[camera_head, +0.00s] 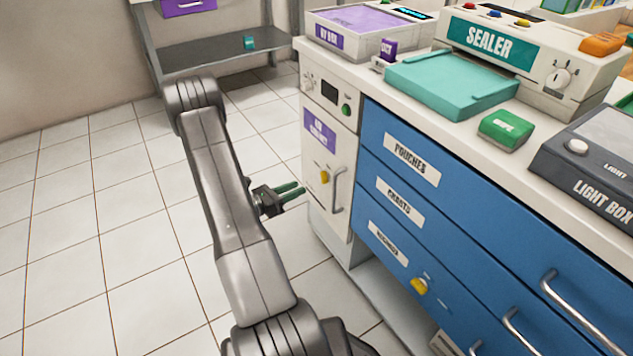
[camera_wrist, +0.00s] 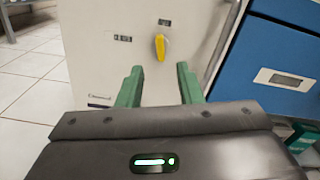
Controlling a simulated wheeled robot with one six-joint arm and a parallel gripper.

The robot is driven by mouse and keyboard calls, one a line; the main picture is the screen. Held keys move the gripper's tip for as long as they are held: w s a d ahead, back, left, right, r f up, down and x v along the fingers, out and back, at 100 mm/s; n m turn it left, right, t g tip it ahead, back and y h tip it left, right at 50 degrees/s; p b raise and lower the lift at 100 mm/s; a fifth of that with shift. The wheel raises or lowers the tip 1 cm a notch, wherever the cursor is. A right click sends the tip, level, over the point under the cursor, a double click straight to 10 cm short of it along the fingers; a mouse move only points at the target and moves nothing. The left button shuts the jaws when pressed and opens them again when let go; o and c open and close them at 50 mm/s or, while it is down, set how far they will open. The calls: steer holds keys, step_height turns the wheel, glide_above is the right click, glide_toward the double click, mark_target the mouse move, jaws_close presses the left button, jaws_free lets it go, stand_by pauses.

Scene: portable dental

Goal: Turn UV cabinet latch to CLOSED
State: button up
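The UV cabinet (camera_head: 316,163) is a narrow white unit with a purple label, left of the blue drawers. Its yellow latch (camera_head: 324,177) sits on the door, left of the metal handle (camera_head: 338,190). In the wrist view the latch (camera_wrist: 160,46) stands close to upright, with one small label above it and one to its left. Their wording is too small to read. My gripper (camera_head: 303,189) has green fingers pointing at the cabinet front. In the wrist view my gripper (camera_wrist: 160,69) is open and empty, with the latch ahead, beyond the gap between its fingertips.
Blue drawers (camera_head: 440,215) with metal handles adjoin the cabinet on the right. The counter above holds a purple-topped box (camera_head: 365,28), a teal tray (camera_head: 452,84) and the sealer (camera_head: 520,52). Tiled floor (camera_head: 70,220) on the left is clear. A grey shelf (camera_head: 205,52) stands behind.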

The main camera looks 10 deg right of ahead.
mark_target(325, 177)
steer(key=b+x, duration=0.1)
steer(key=x, duration=0.7)
steer(key=shift+d, duration=0.1)
jaws_close()
